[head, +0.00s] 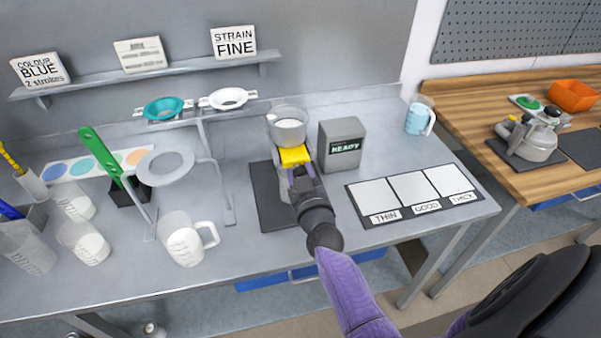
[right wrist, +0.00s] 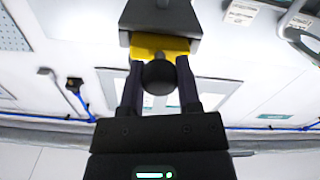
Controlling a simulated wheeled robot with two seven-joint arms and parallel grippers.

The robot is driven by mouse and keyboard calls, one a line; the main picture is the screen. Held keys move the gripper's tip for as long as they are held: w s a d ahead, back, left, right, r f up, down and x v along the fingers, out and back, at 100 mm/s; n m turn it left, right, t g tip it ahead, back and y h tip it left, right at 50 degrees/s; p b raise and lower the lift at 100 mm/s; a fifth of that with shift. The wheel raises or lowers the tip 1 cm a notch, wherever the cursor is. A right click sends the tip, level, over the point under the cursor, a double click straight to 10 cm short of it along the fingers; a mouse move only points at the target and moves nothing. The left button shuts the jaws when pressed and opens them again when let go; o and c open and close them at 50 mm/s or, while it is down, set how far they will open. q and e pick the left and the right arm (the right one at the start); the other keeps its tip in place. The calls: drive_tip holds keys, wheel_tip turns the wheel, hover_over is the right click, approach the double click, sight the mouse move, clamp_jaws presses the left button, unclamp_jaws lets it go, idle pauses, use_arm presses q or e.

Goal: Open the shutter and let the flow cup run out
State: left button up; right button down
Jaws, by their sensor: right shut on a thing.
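The flow cup (head: 287,130) is a grey round cup with a pale inside, upright on a stand at the middle back of the bench. The yellow shutter (head: 294,156) sits below the cup's front. It also shows in the right wrist view (right wrist: 174,44), under a grey body, with a black ball knob (right wrist: 160,79) in front. My right gripper (head: 298,172) reaches in from the front and is shut on the knob, one finger on each side. The outlet under the cup is hidden, so I cannot tell whether anything flows. My left gripper is not in view.
A grey box reading READY (head: 342,144) stands close to the right of the cup. A panel marked THIN, GOOD and THICK (head: 356,205) lies further right. A strainer stand (head: 228,190) and a white-filled jug (head: 183,243) stand left. A dark mat (head: 268,212) lies beneath.

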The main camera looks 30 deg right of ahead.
drive_tip(key=shift+s+a+p, duration=0.15)
drive_tip(key=shift+s+p, duration=0.2)
drive_tip(key=shift+s, duration=0.05)
drive_tip(key=p+v, duration=0.1)
drive_tip(key=v, duration=0.2)
drive_tip(key=shift+s+a+f, duration=0.1)
drive_tip(key=shift+s+f, duration=0.05)
drive_tip(key=c, duration=0.7)
unclamp_jaws()
drive_tip(key=o, duration=0.4)
drive_tip(key=shift+s, duration=0.15)
